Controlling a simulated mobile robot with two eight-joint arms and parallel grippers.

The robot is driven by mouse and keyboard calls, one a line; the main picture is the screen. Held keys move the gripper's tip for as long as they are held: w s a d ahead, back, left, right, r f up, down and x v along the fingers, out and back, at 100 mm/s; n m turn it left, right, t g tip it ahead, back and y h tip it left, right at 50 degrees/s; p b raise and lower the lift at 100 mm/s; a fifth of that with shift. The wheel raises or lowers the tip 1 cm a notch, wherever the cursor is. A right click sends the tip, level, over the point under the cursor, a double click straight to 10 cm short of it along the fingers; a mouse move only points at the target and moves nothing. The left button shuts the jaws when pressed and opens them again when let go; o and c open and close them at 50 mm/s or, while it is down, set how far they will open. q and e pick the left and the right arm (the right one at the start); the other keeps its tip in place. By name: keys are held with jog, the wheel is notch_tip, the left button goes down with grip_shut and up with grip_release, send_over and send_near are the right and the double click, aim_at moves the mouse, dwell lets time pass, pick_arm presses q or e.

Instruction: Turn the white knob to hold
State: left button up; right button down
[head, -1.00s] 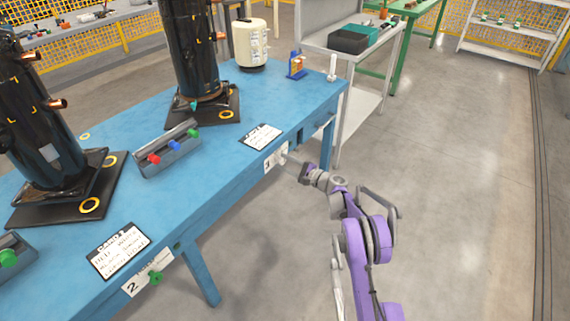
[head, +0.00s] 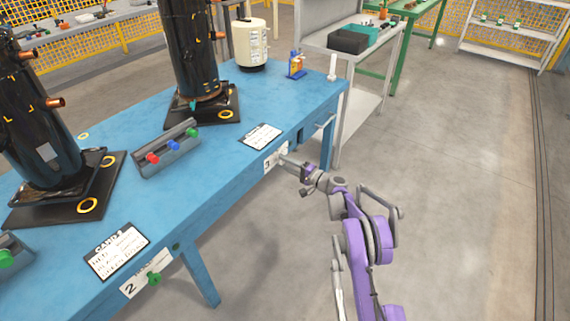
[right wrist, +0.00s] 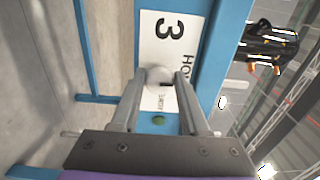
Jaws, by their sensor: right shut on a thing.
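The white knob (right wrist: 158,77) sits on a white label plate (right wrist: 165,35) marked 3, on the front edge of the blue table. The plate's word shows only in part, as "HO". My right gripper (right wrist: 157,82) has its two fingers on either side of the knob and is shut on it. In the head view the right gripper (head: 284,160) meets the table's front edge at the plate (head: 270,160), and its fingers hide the knob. I cannot read the knob's pointing direction. My left gripper is not in view.
The blue table (head: 225,150) carries black compressors (head: 190,50), a rack with coloured knobs (head: 170,148), cards and a cream tank (head: 252,45). The floor at the right is clear.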

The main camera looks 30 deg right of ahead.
dwell(0.4)
jog(key=shift+c, duration=2.2)
grip_release()
jog(key=shift+s+d, duration=0.1)
jog(key=p+v, duration=0.2)
jog(key=v, duration=0.8)
jog(key=shift+s, duration=0.35)
